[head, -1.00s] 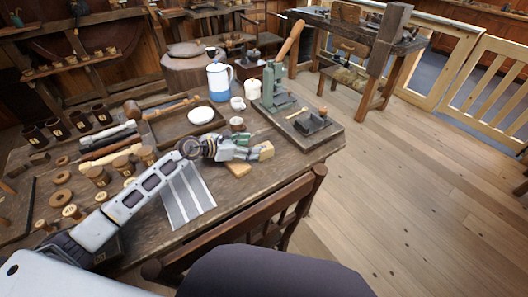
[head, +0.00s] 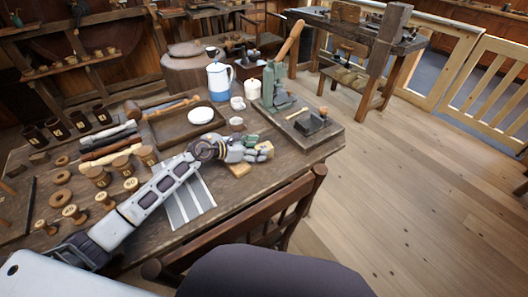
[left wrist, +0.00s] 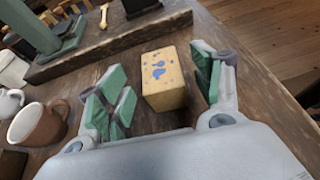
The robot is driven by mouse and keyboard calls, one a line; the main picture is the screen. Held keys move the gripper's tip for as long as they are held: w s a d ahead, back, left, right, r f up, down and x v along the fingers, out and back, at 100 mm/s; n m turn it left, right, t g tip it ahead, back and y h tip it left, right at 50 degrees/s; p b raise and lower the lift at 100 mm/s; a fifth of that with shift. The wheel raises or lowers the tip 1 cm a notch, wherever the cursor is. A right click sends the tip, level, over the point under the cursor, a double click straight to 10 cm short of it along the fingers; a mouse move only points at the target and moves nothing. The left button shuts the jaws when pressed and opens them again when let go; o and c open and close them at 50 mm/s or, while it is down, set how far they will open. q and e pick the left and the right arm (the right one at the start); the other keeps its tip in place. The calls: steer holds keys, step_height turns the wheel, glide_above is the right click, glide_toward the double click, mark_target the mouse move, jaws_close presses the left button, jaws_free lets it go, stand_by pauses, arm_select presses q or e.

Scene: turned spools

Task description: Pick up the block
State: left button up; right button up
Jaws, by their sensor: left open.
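The block (left wrist: 164,82) is tan with blue spots on its top face. It stands on the wooden table in the left wrist view, between the spread green-padded fingers of my left gripper (left wrist: 158,72). The gripper is open, with gaps between the block and the pads. My right gripper is not in view.
A brown mug (left wrist: 38,125) stands left of the gripper in the left wrist view. A board with a green press (head: 272,88) lies beyond the block. Several spools (head: 98,176) stand at the left.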

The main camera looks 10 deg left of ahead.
mark_target(266, 144)
arm_select(q)
steer(key=shift+x, duration=1.3)
steer(key=c, duration=1.1)
